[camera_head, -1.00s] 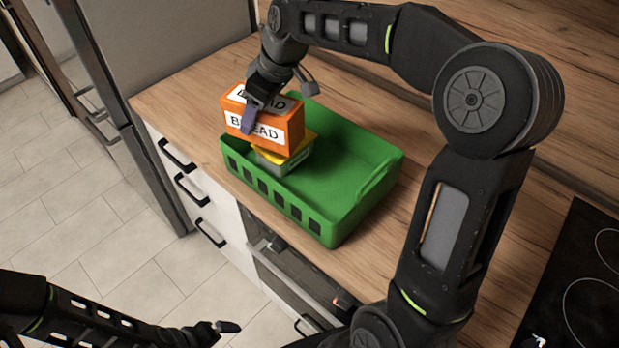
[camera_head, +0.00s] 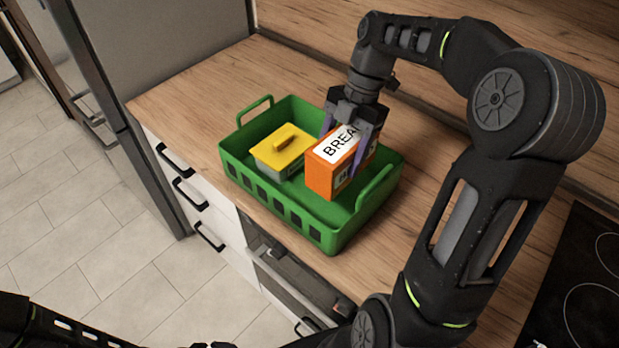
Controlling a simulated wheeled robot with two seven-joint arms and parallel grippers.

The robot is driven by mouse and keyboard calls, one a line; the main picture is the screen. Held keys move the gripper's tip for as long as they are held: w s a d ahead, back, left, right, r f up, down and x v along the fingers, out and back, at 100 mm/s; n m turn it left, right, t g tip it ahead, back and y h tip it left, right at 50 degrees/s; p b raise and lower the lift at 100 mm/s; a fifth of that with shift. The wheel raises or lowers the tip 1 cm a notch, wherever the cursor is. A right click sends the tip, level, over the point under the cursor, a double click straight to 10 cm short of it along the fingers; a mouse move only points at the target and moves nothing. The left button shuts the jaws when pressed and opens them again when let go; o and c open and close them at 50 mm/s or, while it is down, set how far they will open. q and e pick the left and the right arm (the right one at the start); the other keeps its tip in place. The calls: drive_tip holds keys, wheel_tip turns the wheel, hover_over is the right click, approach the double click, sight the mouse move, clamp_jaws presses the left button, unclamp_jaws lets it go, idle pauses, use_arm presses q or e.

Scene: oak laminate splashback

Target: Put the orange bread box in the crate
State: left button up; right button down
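The orange bread box (camera_head: 322,176), with white "BREAD" labels, is upright within the right part of the green crate (camera_head: 285,212). My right gripper (camera_head: 345,138) reaches down from above, its purple fingers on opposite sides of the box, shut on it. The box's underside is hidden, so I cannot tell whether it touches the crate floor. My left gripper (camera_head: 214,345) barely shows at the bottom edge, away from the counter; its fingers cannot be made out.
A grey container with a yellow lid (camera_head: 284,149) sits in the crate's left part. The crate stands on the wooden counter (camera_head: 185,100), with a black hob (camera_head: 585,285) at the right. Bare counter lies left of the crate.

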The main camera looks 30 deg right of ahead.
drive_tip(key=shift+f, duration=0.1)
wheel_tip(320, 180, down, 2)
drive_tip(key=shift+f+b, duration=0.2)
drive_tip(key=shift+b, duration=0.6)
drive_tip(key=shift+f+p, duration=0.55)
drive_tip(key=shift+f, duration=1.25)
wheel_tip(320, 180, down, 4)
drive_tip(key=shift+r+p, duration=0.2)
drive_tip(key=shift+p, duration=0.3)
drive_tip(key=shift+f, duration=0.1)
drive_tip(key=shift+f, duration=0.1)
drive_tip(key=shift+c, duration=1.6)
unclamp_jaws()
